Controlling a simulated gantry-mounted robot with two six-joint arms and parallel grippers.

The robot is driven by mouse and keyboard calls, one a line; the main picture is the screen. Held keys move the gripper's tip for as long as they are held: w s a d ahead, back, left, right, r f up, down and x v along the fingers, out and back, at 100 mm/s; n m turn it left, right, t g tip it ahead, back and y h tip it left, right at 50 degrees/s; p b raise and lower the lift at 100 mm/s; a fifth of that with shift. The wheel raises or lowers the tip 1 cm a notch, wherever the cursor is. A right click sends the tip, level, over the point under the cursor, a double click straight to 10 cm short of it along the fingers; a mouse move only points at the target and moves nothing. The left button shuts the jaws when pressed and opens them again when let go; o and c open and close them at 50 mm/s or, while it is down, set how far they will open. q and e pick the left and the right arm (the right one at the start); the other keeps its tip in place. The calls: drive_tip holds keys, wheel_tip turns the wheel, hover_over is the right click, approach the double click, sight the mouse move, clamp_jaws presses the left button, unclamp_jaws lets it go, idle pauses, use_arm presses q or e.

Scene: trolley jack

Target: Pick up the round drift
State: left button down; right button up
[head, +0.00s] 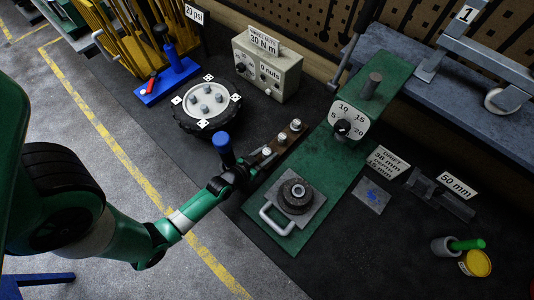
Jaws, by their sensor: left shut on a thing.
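My left gripper (240,172) reaches in from the left, at the near end of a strip with several bolts. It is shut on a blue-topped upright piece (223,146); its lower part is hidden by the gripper. I cannot tell for sure if this is the round drift. My right gripper is not in view.
A dark ring (295,196) sits on a handled plate on the press base. A gauge (346,122) stands behind it. A round wheel hub (206,106) and a beige box (267,68) are further back. A grey cup (445,247) and yellow tin (476,263) stand at right.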

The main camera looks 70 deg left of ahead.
sight(267, 151)
use_arm(q)
drive_tip(key=shift+r, duration=0.1)
drive_tip(key=shift+r+p, duration=0.45)
drive_tip(key=shift+r, duration=0.1)
wheel_tip(267, 151, up, 3)
drive_tip(key=shift+f+p, duration=0.2)
drive_tip(key=shift+p, duration=0.65)
drive_tip(key=r+v, duration=0.1)
drive_tip(key=v, duration=0.7)
drive_tip(key=w+r+v, duration=0.1)
drive_tip(key=r+v, duration=0.1)
drive_tip(key=v, duration=0.6)
drive_tip(key=shift+r+p, duration=0.3)
drive_tip(key=shift+r, duration=0.1)
drive_tip(key=shift+w+d, duration=0.1)
drive_tip(key=shift+w, duration=0.05)
